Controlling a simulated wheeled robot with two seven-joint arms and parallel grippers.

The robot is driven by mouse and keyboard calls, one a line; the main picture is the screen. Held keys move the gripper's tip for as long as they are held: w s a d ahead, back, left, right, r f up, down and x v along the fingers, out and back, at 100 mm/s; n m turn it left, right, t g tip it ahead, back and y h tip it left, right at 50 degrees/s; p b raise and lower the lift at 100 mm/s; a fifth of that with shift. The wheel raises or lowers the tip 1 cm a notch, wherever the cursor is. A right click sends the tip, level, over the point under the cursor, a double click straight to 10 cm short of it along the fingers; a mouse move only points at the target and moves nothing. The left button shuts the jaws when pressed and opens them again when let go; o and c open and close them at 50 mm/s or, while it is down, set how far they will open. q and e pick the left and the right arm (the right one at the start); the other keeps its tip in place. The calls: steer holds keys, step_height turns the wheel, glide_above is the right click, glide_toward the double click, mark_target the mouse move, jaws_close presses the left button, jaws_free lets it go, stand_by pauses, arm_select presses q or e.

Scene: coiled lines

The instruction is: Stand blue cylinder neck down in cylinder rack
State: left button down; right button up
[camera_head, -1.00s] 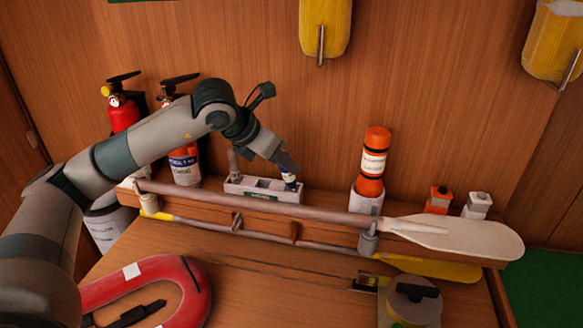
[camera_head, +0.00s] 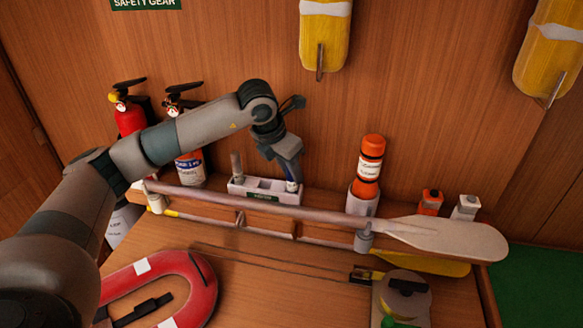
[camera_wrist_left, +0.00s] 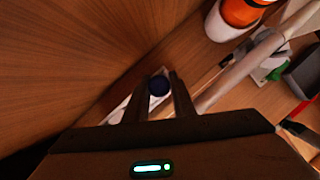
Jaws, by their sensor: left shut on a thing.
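The cylinder rack (camera_head: 265,198) is a low pale block with openings, on the shelf against the wooden wall. A grey cylinder stands upright in its left part (camera_head: 237,164). My left gripper (camera_head: 291,175) is over the rack's right end and is shut on the blue cylinder (camera_head: 291,186). The blue cylinder is roughly upright at the right-end opening; its lower end is hidden, so I cannot tell how deep it sits. In the left wrist view its round dark blue end (camera_wrist_left: 158,86) shows between the fingers, with a pale rack edge (camera_wrist_left: 119,103) beside it. My right gripper is not in view.
An oar (camera_head: 440,238) lies along the shelf front, before the rack. An orange canister (camera_head: 369,160) stands right of it in a white holder. Fire extinguishers (camera_head: 188,165) stand to the left. A red life ring (camera_head: 197,290) lies on the bench.

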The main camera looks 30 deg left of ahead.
arm_select(q)
steer(key=shift+d, duration=0.1)
steer(key=shift+f, duration=0.15)
steer(key=c, duration=1.5)
jaws_free()
steer(key=shift+r, duration=0.35)
steer(key=shift+s+a+r+b, duration=0.75)
steer(key=shift+s+b, duration=0.55)
steer(key=shift+s, duration=0.9)
steer(key=shift+s+a+r+b, duration=0.75)
steer(key=shift+s+b, duration=0.5)
steer(key=shift+s, duration=0.95)
steer(key=shift+s+a+r+b, duration=0.75)
steer(key=shift+s+b, duration=0.55)
steer(key=shift+s, duration=0.9)
